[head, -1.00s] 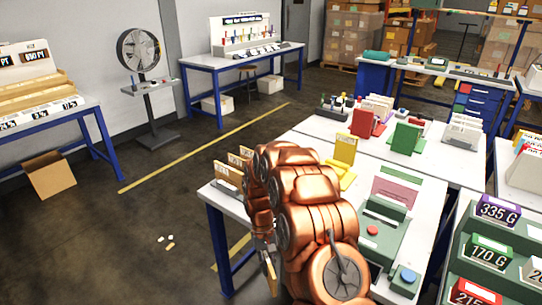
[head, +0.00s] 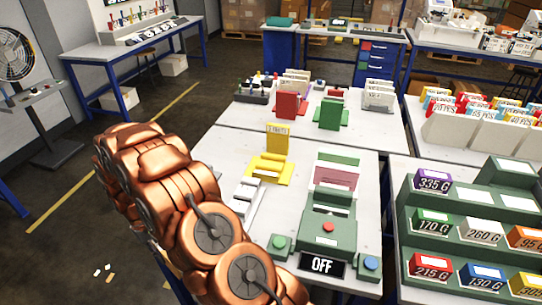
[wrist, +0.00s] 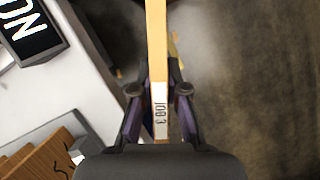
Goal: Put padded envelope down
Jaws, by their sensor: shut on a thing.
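The padded envelope (wrist: 157,45) shows in the wrist view as a narrow tan strip seen edge-on, with a white label reading "JOB 3". My gripper (wrist: 158,92) is shut on it, one finger on each side. The envelope is held over the dark floor, just beyond the edge of a white table. In the head view my copper-coloured arm hides the gripper and most or all of the envelope.
The white table (head: 225,145) carries a yellow stand (head: 271,168), a green machine (head: 328,225) and an "OFF" sign (head: 322,265). A green rack of labelled boxes (head: 470,225) stands at right. Small scraps (head: 103,270) lie on the floor.

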